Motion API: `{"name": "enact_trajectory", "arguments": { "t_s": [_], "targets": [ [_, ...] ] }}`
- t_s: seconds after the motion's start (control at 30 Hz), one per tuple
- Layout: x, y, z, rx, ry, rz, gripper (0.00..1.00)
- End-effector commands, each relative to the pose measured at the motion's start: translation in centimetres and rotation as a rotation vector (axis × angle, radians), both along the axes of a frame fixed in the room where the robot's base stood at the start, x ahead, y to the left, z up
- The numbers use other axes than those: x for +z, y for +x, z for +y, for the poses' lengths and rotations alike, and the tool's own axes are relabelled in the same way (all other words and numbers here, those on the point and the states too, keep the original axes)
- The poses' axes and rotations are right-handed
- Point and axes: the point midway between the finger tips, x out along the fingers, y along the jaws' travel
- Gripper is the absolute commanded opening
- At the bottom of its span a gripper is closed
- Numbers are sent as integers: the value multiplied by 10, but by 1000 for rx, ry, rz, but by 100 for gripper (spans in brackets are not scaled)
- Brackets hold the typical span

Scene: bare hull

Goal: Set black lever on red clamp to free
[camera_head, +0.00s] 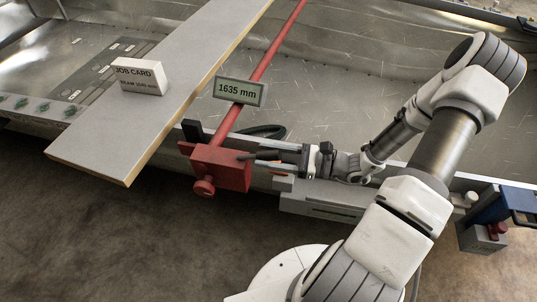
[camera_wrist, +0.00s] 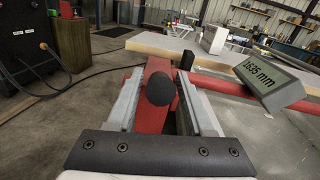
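The red clamp (camera_head: 222,167) sits at the hull's near edge, on a long red bar (camera_head: 265,62). Its black lever (camera_head: 246,156) sticks out from the clamp body toward my gripper. In the wrist view the lever's round black end (camera_wrist: 160,88) shows head-on, with the red clamp body (camera_wrist: 154,68) behind it. My gripper (camera_head: 262,159) is at the clamp's right side, pointing left. In the wrist view my gripper (camera_wrist: 160,95) has its fingers apart, one on each side of the lever's end, with gaps visible. The lever's shaft is hidden behind its end there.
A display reading 1635 mm (camera_head: 240,91) is on the red bar. A pale board (camera_head: 160,105) lies left of the clamp and carries a job card block (camera_head: 139,77). A blue-handled item (camera_head: 496,204) is at the right edge. The hull floor (camera_head: 370,95) behind is clear.

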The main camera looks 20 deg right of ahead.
Motion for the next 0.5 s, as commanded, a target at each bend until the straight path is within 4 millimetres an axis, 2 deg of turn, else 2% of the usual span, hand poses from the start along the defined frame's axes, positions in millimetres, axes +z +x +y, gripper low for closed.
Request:
{"name": "enact_trajectory", "arguments": {
  "t_s": [0.03,0.27,0.5],
  "targets": [
    [0,0,0,0,0,0,41],
    [0,0,0,0,0,0,0],
    [0,0,0,0,0,0,0]
  ]
}}
